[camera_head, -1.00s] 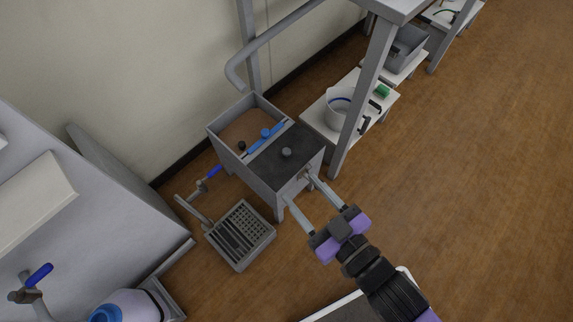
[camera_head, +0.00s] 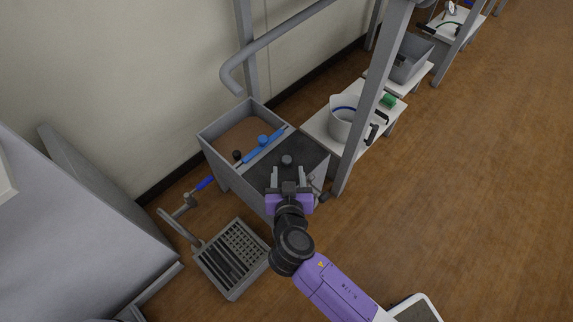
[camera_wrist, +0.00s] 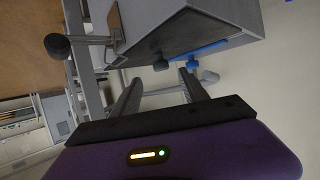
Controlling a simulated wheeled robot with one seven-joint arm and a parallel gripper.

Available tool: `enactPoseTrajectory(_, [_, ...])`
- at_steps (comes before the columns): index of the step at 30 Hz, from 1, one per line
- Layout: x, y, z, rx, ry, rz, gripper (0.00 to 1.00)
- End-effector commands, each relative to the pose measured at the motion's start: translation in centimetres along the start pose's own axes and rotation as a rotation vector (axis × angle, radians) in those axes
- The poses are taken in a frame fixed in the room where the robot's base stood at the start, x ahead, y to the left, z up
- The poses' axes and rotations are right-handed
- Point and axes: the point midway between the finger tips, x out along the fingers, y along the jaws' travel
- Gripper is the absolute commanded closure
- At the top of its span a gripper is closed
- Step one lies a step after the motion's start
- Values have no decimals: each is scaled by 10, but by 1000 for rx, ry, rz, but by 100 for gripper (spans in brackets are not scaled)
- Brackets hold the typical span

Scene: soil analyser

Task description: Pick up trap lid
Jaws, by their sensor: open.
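The trap lid (camera_head: 258,172) is a dark speckled plate with a grey round knob (camera_head: 287,159). It covers the near part of a grey open-topped box (camera_head: 222,170) in the head view. My gripper (camera_head: 289,172) is over the lid, its two fingers apart on either side of the line to the knob and just short of it. Nothing is between the fingers. My gripper hides the near part of the lid. In the wrist view the open fingers (camera_wrist: 157,84) point toward the box (camera_wrist: 195,25), seen tilted. I cannot tell whether the fingers touch the lid.
A blue bar (camera_head: 263,147) with a blue knob crosses the box beside the lid. A grey pipe (camera_head: 270,44) hangs above the box's far side. A slotted tray (camera_head: 232,258) lies at lower left. A shelf with a white bucket (camera_head: 345,122) and a post stand at right.

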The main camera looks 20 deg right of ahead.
Motion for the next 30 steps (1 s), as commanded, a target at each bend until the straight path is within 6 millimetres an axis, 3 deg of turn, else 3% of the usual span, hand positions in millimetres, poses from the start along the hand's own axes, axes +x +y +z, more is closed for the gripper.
enactPoseTrajectory(16, [66,-3,2,3,1,-1,48])
enactPoseTrajectory(26, [74,-3,1,0,-1,-3,48])
enactPoseTrajectory(27, [74,-3,1,1,-1,-3,50])
enactPoseTrajectory(30, [74,-3,1,0,0,-3,70])
